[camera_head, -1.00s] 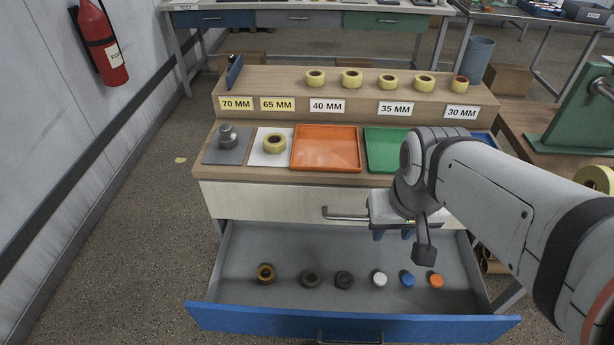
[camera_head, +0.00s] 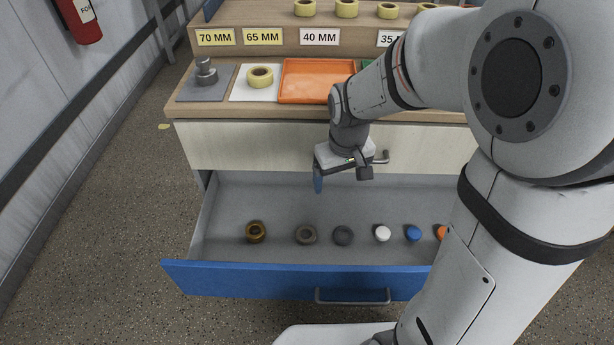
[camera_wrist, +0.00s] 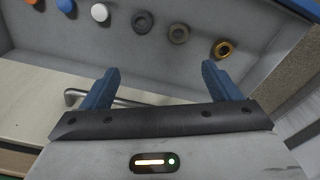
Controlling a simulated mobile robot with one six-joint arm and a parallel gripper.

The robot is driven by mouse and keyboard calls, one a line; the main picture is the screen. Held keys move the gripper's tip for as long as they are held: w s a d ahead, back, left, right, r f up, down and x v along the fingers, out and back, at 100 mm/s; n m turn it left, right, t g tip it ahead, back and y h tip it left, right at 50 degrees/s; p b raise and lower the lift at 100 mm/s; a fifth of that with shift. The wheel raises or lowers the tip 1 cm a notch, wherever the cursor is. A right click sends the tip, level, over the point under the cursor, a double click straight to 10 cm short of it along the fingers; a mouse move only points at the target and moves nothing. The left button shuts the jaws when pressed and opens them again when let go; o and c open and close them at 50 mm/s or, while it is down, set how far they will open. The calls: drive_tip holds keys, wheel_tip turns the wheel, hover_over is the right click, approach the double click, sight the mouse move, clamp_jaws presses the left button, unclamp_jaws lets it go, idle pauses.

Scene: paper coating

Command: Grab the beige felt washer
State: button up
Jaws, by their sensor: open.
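A dull grey-brown ring (camera_head: 306,235) lies flat in the open drawer (camera_head: 230,282). It is the closest match to the beige felt washer, though it looks more brown-grey than beige. It also shows in the wrist view (camera_wrist: 178,33), ahead of and slightly right of the middle between the fingers. My gripper (camera_head: 318,182) hangs above the back part of the drawer, and its blue fingers point down. In the wrist view my gripper (camera_wrist: 160,68) is open, with nothing between its fingers and the ring beyond the fingertips.
A brass ring (camera_head: 256,232) lies left of the ring. A dark grey round piece (camera_head: 343,235), a white cap (camera_head: 382,233), a blue cap (camera_head: 413,233) and an orange cap (camera_head: 441,232) lie to its right. The cabinet front (camera_head: 240,148) rises behind my gripper.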

sight(306, 236)
drive_tip(key=w+a+f+n+b, duration=0.1)
drive_tip(key=w+a+f+b, duration=0.1)
drive_tip(key=f, duration=0.7)
drive_tip(key=w+a+f+n+b, duration=0.1)
drive_tip(key=w+a+f+b, duration=0.1)
drive_tip(key=f+b, duration=0.3)
drive_tip(key=w+a+f+n+g+b, duration=0.1)
drive_tip(key=w+a+f+b, duration=0.1)
drive_tip(key=f, duration=1.1)
drive_tip(key=shift+w+a+f+b, duration=0.1)
drive_tip(key=shift+a+f+b, duration=0.05)
drive_tip(key=shift+a+b, duration=0.6)
wheel_tip(306, 236, down, 5)
drive_tip(key=b, duration=0.2)
drive_tip(key=shift+w+f+b, duration=0.1)
drive_tip(key=shift+f+b, duration=0.05)
drive_tip(key=shift+b, duration=0.15)
drive_tip(key=c, duration=1.1)
